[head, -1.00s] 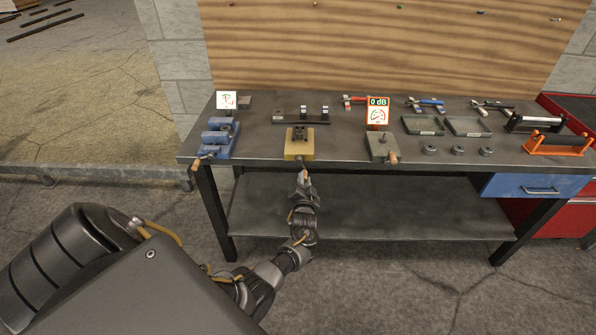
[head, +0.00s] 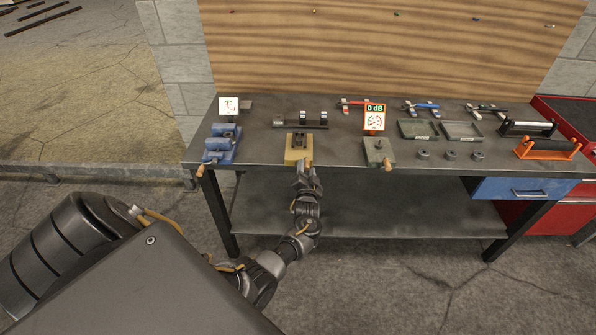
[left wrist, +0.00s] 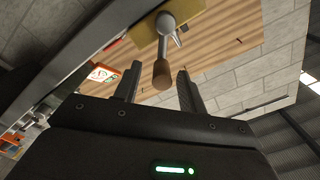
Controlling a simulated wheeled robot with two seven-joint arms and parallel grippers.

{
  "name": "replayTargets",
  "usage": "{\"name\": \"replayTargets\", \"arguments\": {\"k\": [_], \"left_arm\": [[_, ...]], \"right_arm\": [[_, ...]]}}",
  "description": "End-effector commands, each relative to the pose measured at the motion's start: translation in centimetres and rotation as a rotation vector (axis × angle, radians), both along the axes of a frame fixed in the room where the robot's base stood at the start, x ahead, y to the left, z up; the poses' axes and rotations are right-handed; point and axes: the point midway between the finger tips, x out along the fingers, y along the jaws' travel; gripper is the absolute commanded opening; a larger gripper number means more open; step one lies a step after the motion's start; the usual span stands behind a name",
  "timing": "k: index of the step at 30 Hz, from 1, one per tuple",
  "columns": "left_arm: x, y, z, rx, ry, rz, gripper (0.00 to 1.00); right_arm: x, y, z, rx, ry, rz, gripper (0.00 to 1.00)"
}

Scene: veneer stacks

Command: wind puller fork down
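The puller is a yellow block (head: 292,156) at the bench's front edge with a dark fork (head: 299,143) on top. Its crank handle has a brown wooden grip (left wrist: 161,74) on a grey metal crank arm (left wrist: 166,27), seen in the left wrist view. My left gripper (head: 306,168) is just in front of the block and largely hides the crank in the head view. In the left wrist view my left gripper (left wrist: 157,76) is open, its fingers on either side of the grip with gaps. I cannot tell how deep the grip sits. My right gripper is not in view.
A blue vise (head: 221,146) stands left of the puller on the bench (head: 340,170). Right of it are a grey block with a crank (head: 378,151), a 0 dB sign (head: 374,116), trays (head: 418,130) and an orange holder (head: 545,149). Floor in front is clear.

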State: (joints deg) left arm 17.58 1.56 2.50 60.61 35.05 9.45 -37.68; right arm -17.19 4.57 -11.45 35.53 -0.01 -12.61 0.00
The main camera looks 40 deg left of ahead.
Motion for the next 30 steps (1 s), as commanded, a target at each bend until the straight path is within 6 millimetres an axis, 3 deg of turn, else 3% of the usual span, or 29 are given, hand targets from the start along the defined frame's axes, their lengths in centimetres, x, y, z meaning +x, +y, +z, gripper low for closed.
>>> {"name": "replayTargets", "arguments": {"k": [8, 21, 30], "left_arm": [[-0.5, -0.4, 0.2, -0.001, 0.001, 0.0, 0.41], [-4.2, -3.2, 0.2, -0.001, 0.002, 0.001, 0.41], [-5.6, -4.2, 0.0, -0.001, 0.001, 0.0, 0.41]], "right_arm": [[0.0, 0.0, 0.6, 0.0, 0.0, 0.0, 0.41], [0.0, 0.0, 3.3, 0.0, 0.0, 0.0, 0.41], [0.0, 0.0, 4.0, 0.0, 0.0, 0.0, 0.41]]}}
